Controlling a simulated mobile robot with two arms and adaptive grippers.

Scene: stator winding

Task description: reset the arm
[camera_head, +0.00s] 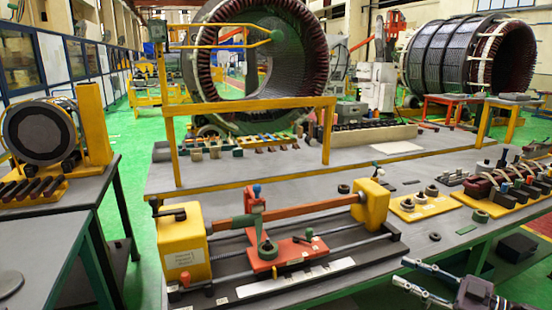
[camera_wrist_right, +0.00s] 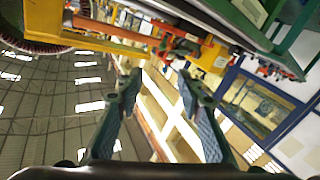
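My right gripper (camera_head: 400,271) is at the lower right of the head view, in front of the workbench's front edge. Its two fingers are spread apart and nothing is between them. In the right wrist view the open fingers (camera_wrist_right: 160,88) have an empty gap, with the ceiling and building behind them. My left gripper is not in view. On the bench stands a winding fixture with a yellow end block (camera_head: 182,250), an orange-red bar (camera_head: 320,208) and a red carriage (camera_head: 290,253). My right gripper is apart from this fixture.
The grey workbench (camera_head: 400,240) carries yellow plates with small parts (camera_head: 420,205) and a row of dark blocks at the right. A yellow frame (camera_head: 250,105) rises at the back. A side table (camera_head: 40,260) stands left. Green floor (camera_head: 140,230) is clear between them.

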